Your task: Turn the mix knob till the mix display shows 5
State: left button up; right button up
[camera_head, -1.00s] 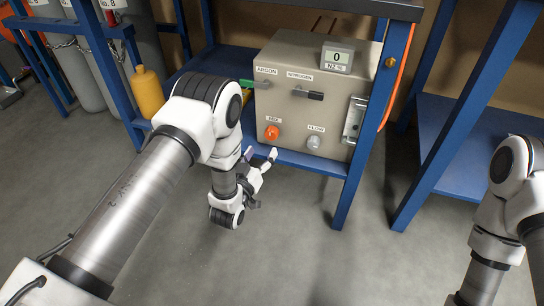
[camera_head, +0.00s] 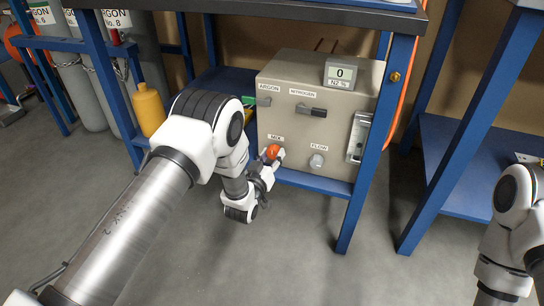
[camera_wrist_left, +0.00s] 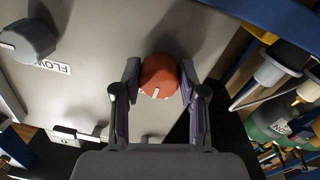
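The mix knob (camera_head: 272,151) is orange-red, on the lower left of the beige gas panel (camera_head: 330,130), under a MIX label. The display (camera_head: 340,73) on top of the panel reads 0, with N2 % below it. My left gripper (camera_head: 270,158) is at the knob. In the left wrist view the knob (camera_wrist_left: 158,78) sits between the two fingers of my left gripper (camera_wrist_left: 159,68), with a narrow gap on each side. The knob's white mark shows at its lower edge. My right gripper is out of view; only its arm shows at the right edge.
A grey flow knob (camera_head: 317,160) is right of the mix knob. The argon handle (camera_head: 264,101) and nitrogen handle (camera_head: 311,110) are above. A blue frame leg (camera_head: 372,160) stands right of the panel. A yellow bottle (camera_head: 148,108) stands to the left.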

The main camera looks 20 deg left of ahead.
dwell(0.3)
pick_arm(q)
jog(key=m+p, duration=0.3)
jog(key=m, duration=0.1)
jog(key=shift+r, duration=0.15)
jog(key=m+p, duration=0.1)
jog(key=m, duration=0.2)
jog(key=shift+a+p, duration=0.1)
jog(key=shift+p, duration=0.2)
jog(key=shift+m+p, duration=0.35)
jog(key=shift+m, duration=0.55)
jog(key=o, duration=1.1)
jog(key=shift+o, duration=0.2)
